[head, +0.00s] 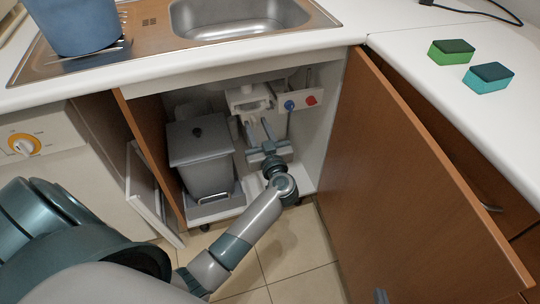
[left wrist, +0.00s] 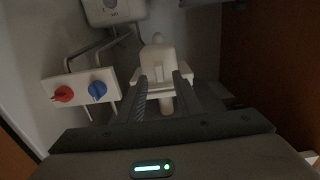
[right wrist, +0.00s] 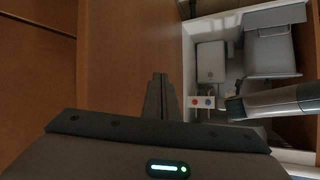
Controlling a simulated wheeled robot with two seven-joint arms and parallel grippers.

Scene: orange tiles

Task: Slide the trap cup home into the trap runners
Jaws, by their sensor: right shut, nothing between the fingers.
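My left gripper (head: 258,122) reaches into the open sink cabinet with its fingers apart. The fingers (left wrist: 161,77) also show in the left wrist view, pointing at a white trap fitting (left wrist: 158,62). That fitting (head: 247,95) hangs under the sink in the head view. A short white cylindrical piece (left wrist: 166,105) shows between the fingers, with no clear contact. I cannot tell the trap cup and the runners apart in this white fitting. My right gripper (right wrist: 159,78) is shut and empty in front of the open right door; its tip (head: 381,296) shows at the bottom of the head view.
A grey lidded bin (head: 203,160) stands left of my left forearm. A valve panel (head: 298,97) with blue and red knobs is to the right of the fitting. The right cabinet door (head: 400,180) stands open. Two sponges (head: 451,52) (head: 488,78) lie on the counter.

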